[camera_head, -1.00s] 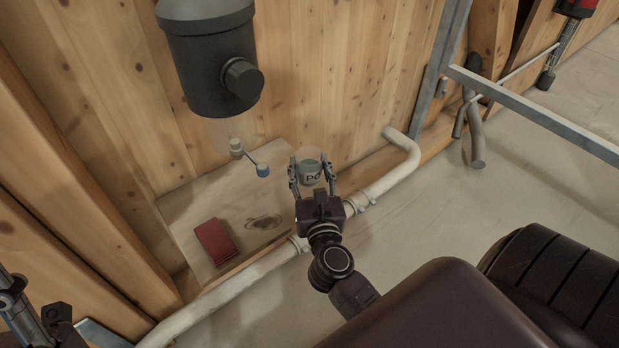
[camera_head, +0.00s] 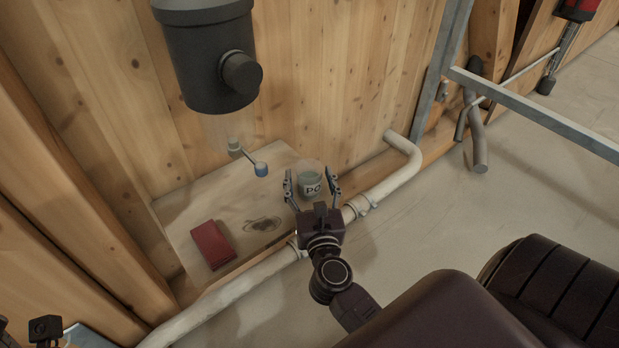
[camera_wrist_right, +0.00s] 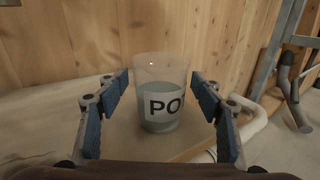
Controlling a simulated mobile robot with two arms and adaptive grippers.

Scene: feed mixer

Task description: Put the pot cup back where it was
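The pot cup (camera_head: 311,182) is a clear cup with a grey-green filling and a white label with dark letters. It stands upright on the right part of the wooden board (camera_head: 190,207) by the wall. My right gripper (camera_head: 312,190) is open, with its fingers on either side of the cup. In the right wrist view the cup (camera_wrist_right: 160,95) stands between the blue finger pads, with gaps visible on both sides. My left arm shows only as a dark part at the bottom left corner; its fingers are not seen.
A black hopper (camera_head: 208,60) hangs above. A pale pipe (camera_head: 235,291) runs along the board's front.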

